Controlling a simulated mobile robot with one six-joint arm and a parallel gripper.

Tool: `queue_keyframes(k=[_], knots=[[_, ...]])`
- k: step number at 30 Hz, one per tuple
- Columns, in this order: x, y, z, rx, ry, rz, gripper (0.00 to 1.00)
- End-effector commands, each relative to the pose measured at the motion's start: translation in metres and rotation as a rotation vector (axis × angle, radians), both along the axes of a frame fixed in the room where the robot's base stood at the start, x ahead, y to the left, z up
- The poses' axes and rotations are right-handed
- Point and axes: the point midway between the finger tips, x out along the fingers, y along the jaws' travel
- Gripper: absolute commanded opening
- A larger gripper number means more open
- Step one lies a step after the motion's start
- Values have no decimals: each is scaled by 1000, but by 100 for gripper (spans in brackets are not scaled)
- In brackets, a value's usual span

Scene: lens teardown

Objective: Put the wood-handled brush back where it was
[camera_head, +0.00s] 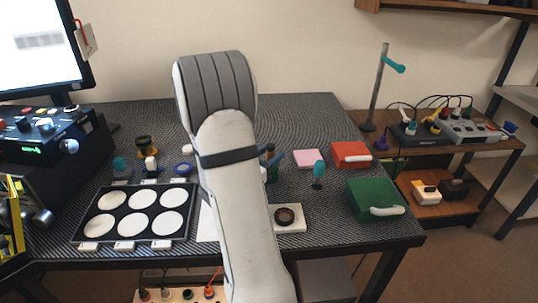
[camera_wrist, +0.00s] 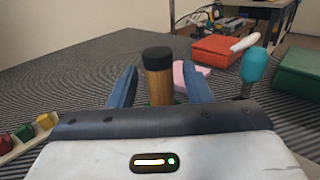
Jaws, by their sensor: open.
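An upright wooden cylinder with a black top (camera_wrist: 158,80) stands in the wrist view; it looks like the wood-handled brush, but its lower end is hidden behind my gripper body. My gripper (camera_wrist: 159,70) is open, with one blue finger on each side of the wooden cylinder and visible gaps between. In the head view my arm covers most of this spot, and only the blue fingers and a dark top show just right of it.
A pink pad (camera_head: 308,158), a teal-headed tool (camera_head: 318,170), a red box (camera_head: 351,154) and a green box (camera_head: 373,199) stand to the right. A black tray with white discs (camera_head: 183,238) lies left. Coloured blocks (camera_wrist: 27,132) sit at the wrist view's left edge.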

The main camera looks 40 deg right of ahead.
Motion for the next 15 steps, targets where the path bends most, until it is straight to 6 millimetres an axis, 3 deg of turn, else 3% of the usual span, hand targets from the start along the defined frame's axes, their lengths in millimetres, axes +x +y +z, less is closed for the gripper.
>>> queue_keyframes(k=[8,15], knots=[[0,1,6,0,0,1,45],[-2,47,4,1,1,8,45]])
